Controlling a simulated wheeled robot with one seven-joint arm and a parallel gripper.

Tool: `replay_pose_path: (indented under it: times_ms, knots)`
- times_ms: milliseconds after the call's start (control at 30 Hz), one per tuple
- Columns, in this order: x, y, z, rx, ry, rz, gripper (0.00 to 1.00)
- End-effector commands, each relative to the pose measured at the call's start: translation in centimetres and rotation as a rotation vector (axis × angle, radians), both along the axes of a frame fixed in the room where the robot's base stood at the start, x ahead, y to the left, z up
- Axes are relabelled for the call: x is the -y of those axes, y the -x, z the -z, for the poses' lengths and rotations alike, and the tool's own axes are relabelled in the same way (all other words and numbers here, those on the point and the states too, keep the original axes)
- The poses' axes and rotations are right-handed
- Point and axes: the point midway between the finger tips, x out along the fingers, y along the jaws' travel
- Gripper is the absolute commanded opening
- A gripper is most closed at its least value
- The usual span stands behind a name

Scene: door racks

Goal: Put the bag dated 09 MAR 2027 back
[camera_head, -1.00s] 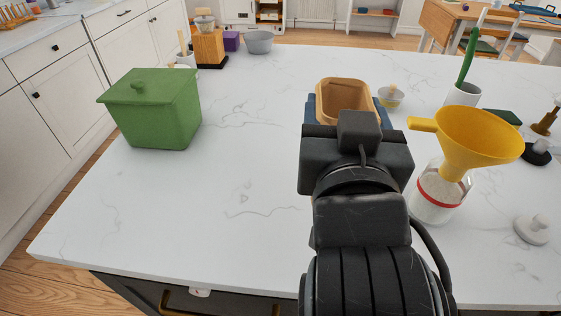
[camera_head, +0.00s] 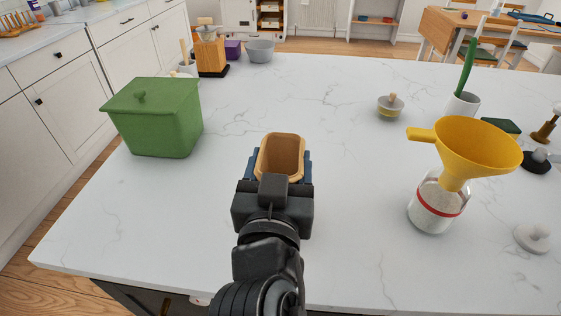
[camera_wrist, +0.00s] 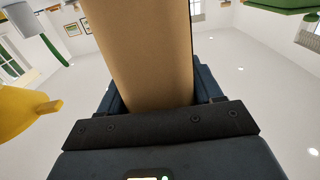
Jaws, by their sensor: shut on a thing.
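My gripper (camera_head: 278,167) is shut on a tan, open-topped container (camera_head: 280,147) over the middle of the white worktop. Its dark blue fingers press on the container's two sides. In the wrist view the container's plain tan wall (camera_wrist: 145,50) rises between the fingers. No date or label can be read on it, so I cannot tell whether it is the bag dated 09 MAR 2027. Its base is hidden behind my gripper, and I cannot tell how high it is above the worktop. No other bag shows clearly.
A green lidded box (camera_head: 160,122) stands to the left. A yellow funnel (camera_head: 466,150) sits in a glass jar (camera_head: 435,205) to the right, with a small grey bowl (camera_head: 390,108) behind. The worktop (camera_head: 200,220) between green box and jar is otherwise clear.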

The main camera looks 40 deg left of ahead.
Motion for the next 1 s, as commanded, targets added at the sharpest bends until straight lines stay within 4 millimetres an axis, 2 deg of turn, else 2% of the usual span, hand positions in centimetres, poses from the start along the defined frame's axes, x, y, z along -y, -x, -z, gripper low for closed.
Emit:
replay_pose_path:
  times_ms: [233, 267, 500, 833, 1000]
  knots:
    - [0.0, 0.0, 0.3, 0.000, 0.000, 0.000, 0.05]
    - [0.0, 0.0, 0.2, 0.000, 0.000, 0.000, 0.67]
    - [0.0, 0.0, 0.2, 0.000, 0.000, 0.000, 0.90]
    - [0.0, 0.0, -0.2, 0.000, 0.000, 0.000, 0.90]
    - [1.2, 2.0, 0.2, 0.001, 0.001, -0.001, 0.90]
